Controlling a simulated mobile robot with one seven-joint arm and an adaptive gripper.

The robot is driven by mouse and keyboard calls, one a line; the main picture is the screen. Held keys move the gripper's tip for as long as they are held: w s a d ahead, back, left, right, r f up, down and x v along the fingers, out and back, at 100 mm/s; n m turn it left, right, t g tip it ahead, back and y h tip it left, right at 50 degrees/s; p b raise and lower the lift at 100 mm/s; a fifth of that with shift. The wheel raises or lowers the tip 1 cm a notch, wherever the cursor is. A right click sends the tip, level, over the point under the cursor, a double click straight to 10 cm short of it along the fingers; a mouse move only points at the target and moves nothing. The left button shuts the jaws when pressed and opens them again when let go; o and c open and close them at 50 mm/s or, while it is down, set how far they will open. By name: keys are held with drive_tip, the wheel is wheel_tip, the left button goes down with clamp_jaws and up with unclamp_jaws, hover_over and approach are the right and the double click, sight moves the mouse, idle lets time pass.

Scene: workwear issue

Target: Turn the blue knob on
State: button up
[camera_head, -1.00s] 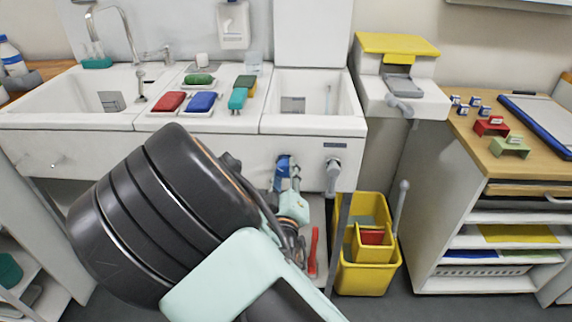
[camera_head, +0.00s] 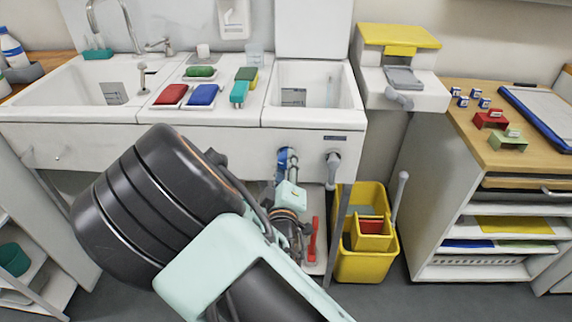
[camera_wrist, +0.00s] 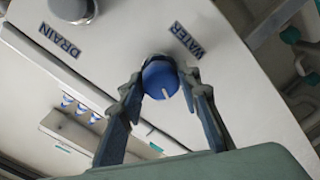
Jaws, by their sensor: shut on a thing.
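The blue knob (camera_wrist: 161,79) is on the white front panel of the sink unit, beside the label "WATER". In the wrist view a white line shows on its face. My gripper (camera_wrist: 158,85) has one finger on each side of the knob and is shut on it. In the head view the knob (camera_head: 282,160) is partly hidden by my gripper (camera_head: 287,165), and my arm covers the panel left of it.
A grey knob (camera_wrist: 72,8) labelled "DRAIN" sits beside it; it also shows in the head view (camera_head: 333,160). A yellow bucket (camera_head: 366,260) stands on the floor to the right. A red handle-like object (camera_head: 313,240) is below the sink. Coloured brushes lie on the sink top.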

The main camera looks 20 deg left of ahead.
drive_tip(key=o, duration=1.2)
drive_tip(key=shift+c, duration=0.2)
drive_tip(key=shift+s, duration=0.1)
drive_tip(key=v, duration=0.7)
drive_tip(key=shift+s, duration=0.2)
drive_tip(key=shift+d, duration=0.2)
